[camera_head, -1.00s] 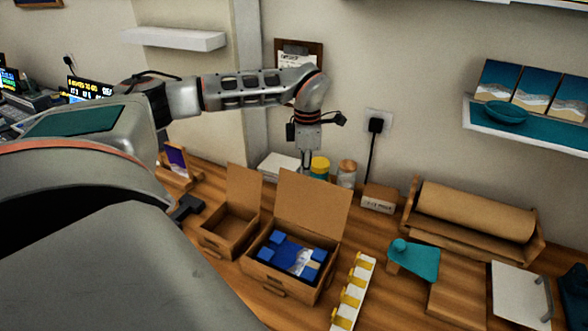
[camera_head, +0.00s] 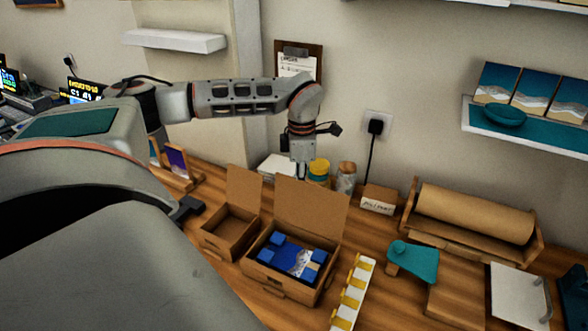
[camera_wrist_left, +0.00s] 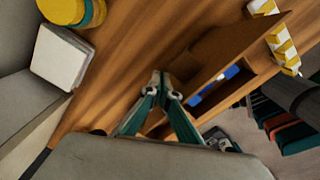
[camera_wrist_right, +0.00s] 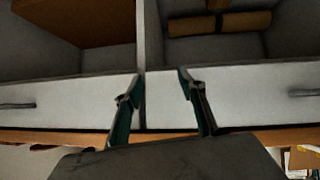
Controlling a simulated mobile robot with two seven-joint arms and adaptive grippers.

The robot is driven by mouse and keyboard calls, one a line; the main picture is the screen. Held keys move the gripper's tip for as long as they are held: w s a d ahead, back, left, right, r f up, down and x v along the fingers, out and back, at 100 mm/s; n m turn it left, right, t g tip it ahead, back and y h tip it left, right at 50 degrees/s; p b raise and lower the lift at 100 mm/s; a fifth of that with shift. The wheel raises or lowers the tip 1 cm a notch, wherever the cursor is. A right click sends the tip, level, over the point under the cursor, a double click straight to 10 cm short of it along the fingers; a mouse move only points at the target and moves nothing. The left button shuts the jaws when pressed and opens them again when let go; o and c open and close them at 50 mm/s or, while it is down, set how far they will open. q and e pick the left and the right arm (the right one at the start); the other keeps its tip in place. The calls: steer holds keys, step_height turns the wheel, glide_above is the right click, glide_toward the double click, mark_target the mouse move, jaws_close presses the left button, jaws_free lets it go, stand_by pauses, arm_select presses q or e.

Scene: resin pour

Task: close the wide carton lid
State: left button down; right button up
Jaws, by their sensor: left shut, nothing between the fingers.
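The wide carton (camera_head: 258,277) stands on the bench with its lid (camera_head: 312,212) open and standing up at the back edge. Inside lie blue corner blocks and a blue and white picture (camera_head: 300,262). The lid also shows from behind in the left wrist view (camera_wrist_left: 228,42). My left gripper (camera_head: 303,174) is shut and empty, pointing down behind the raised lid and apart from it. Its closed fingertips show in the left wrist view (camera_wrist_left: 161,84). My right gripper (camera_wrist_right: 160,85) is open and empty in the right wrist view, in front of pale drawer fronts, away from the carton.
A narrower carton (camera_head: 216,242) with a raised lid stands close on the left. Jars (camera_head: 346,177) and a white stack (camera_head: 277,166) are behind, near my left gripper. A white strip with yellow clips (camera_head: 350,298) lies right of the wide carton.

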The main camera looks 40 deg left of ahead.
arm_select(q)
steer(key=s+d, duration=0.1)
steer(key=s, duration=0.4)
steer(key=shift+s+d+p, duration=0.35)
steer(key=shift+s, duration=0.05)
stand_by(0.4)
step_height(320, 180, up, 9)
stand_by(0.7)
stand_by(0.8)
